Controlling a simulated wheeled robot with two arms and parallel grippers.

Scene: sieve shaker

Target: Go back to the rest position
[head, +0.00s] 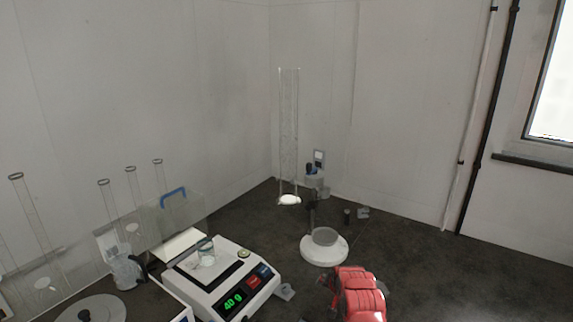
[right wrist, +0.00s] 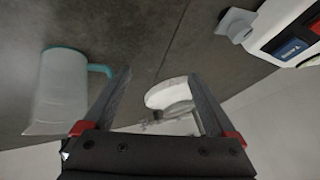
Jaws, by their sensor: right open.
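My left gripper is not in either view.
A white round stand base (head: 324,252) with a shallow dish is beyond my right gripper. A jug with a teal rim (right wrist: 65,92) appears left of the fingers. Tall glass cylinders (head: 289,135) stand behind. Dark bench surface is free at right.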

